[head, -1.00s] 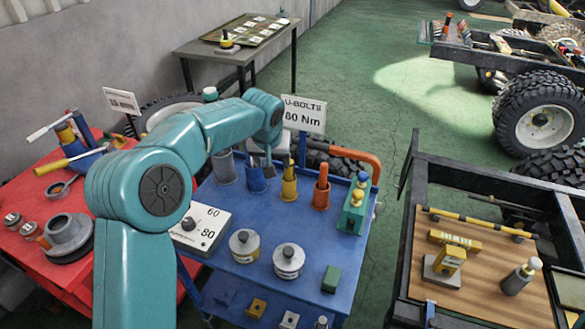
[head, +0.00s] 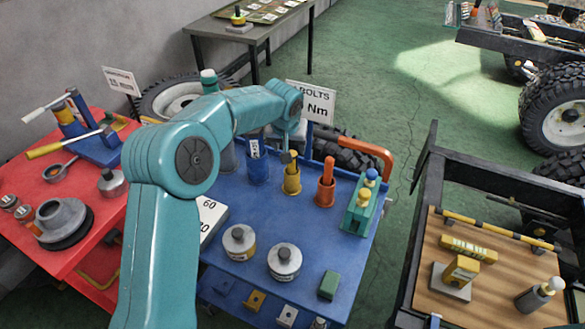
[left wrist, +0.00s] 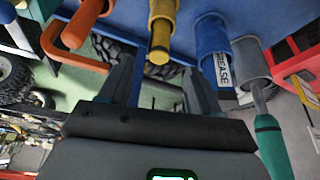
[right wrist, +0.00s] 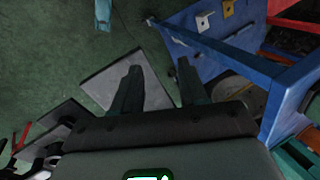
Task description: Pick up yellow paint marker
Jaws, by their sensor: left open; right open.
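The yellow paint marker (left wrist: 159,50) stands in a yellow holder (head: 291,182) at the back of the blue cart, between a blue holder and an orange one. In the head view its top is close to my left gripper (head: 287,152), which comes in from above and left. In the left wrist view the marker's end lies between the two spread fingers of my left gripper (left wrist: 160,78), with space on both sides. My left gripper is open and empty. My right gripper (right wrist: 158,68) is open and empty over the floor, beside the blue cart.
A blue holder labelled grease (head: 257,170) and an orange marker in its holder (head: 325,185) flank the yellow one. Two round tins (head: 284,262) stand in front. A torque sign (head: 312,100) rises behind.

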